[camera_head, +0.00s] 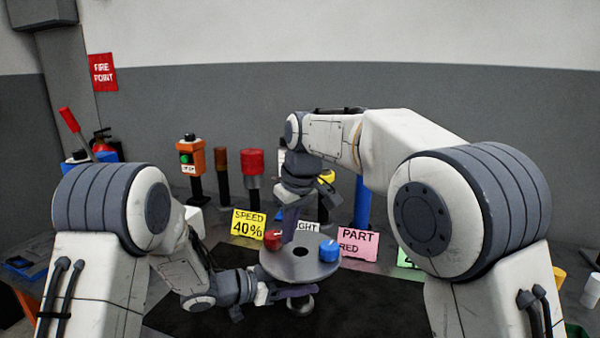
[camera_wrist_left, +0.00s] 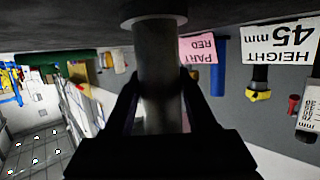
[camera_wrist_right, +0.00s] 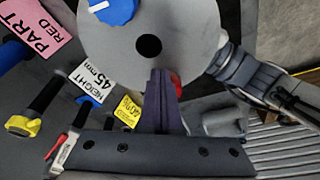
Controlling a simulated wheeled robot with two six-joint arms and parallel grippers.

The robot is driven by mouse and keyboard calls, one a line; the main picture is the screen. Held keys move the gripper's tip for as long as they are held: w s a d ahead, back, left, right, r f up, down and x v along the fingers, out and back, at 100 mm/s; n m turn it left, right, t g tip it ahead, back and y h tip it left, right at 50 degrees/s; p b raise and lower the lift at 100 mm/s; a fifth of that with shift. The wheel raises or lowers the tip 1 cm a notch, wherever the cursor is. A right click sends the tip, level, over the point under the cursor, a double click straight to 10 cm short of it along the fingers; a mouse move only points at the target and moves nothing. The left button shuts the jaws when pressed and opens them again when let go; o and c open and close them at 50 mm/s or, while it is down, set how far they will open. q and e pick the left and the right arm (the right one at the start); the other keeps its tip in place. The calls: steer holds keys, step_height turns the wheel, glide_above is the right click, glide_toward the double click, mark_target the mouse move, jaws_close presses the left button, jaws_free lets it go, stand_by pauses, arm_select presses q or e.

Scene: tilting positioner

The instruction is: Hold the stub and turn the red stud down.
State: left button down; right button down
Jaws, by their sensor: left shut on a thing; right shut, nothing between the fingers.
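A round grey plate (camera_head: 300,266) with a dark centre hole carries a red stud (camera_head: 272,240) on its left and a blue stud (camera_head: 329,251) on its right. In the left wrist view the grey cylindrical stub (camera_wrist_left: 160,60) stands between the fingers of my left gripper (camera_wrist_left: 160,108), which is shut on it beneath the plate. My right gripper (camera_head: 289,228) is shut and empty, pointing down just beside the red stud. In the right wrist view its closed fingers (camera_wrist_right: 160,80) partly hide the red stud (camera_wrist_right: 177,86); contact cannot be told.
Cards reading speed 40% (camera_head: 248,224), height 45 mm (camera_wrist_right: 91,80) and part red (camera_head: 357,243) stand behind the plate. Behind them stand an orange button box (camera_head: 190,158), a red-topped post (camera_head: 252,163) and a blue post (camera_head: 362,205). A dark mat (camera_head: 375,310) lies below, clear at right.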

steer(key=shift+s+a, duration=0.3)
steer(key=shift+a, duration=0.05)
stand_by(0.3)
steer(key=shift+s+a, duration=0.45)
steer(key=shift+a, duration=0.35)
steer(key=shift+s, duration=0.15)
steer(key=shift+s+d, duration=0.2)
steer(key=shift+s, duration=0.05)
step_height(320, 180, up, 6)
stand_by(0.7)
steer(key=shift+d, duration=0.1)
